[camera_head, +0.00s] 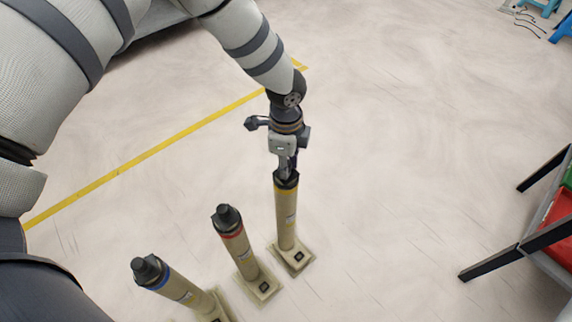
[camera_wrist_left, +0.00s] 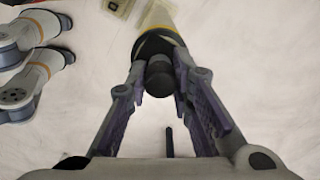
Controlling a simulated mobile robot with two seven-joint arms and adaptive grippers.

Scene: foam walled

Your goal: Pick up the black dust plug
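Three beige tubes stand on square bases, each topped by a black plug. The yellow-banded tube (camera_head: 286,215) is farthest right; its black dust plug (camera_head: 287,179) is partly covered by my left gripper (camera_head: 286,165). In the left wrist view, the plug's round knob (camera_wrist_left: 159,78) sits between the two fingers of my left gripper (camera_wrist_left: 160,65). The fingers look spread, with narrow gaps beside the knob. The red-banded tube (camera_head: 241,250) has a black plug (camera_head: 227,218), and the blue-banded tube (camera_head: 184,290) has another (camera_head: 147,269). My right gripper is not in view.
A yellow line (camera_head: 150,152) crosses the pale floor behind the tubes. A black-legged rack (camera_head: 510,255) with a red bin (camera_head: 558,225) stands at the right. Blue stools (camera_head: 563,27) are at the far top right. Floor between the tubes and the rack is clear.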

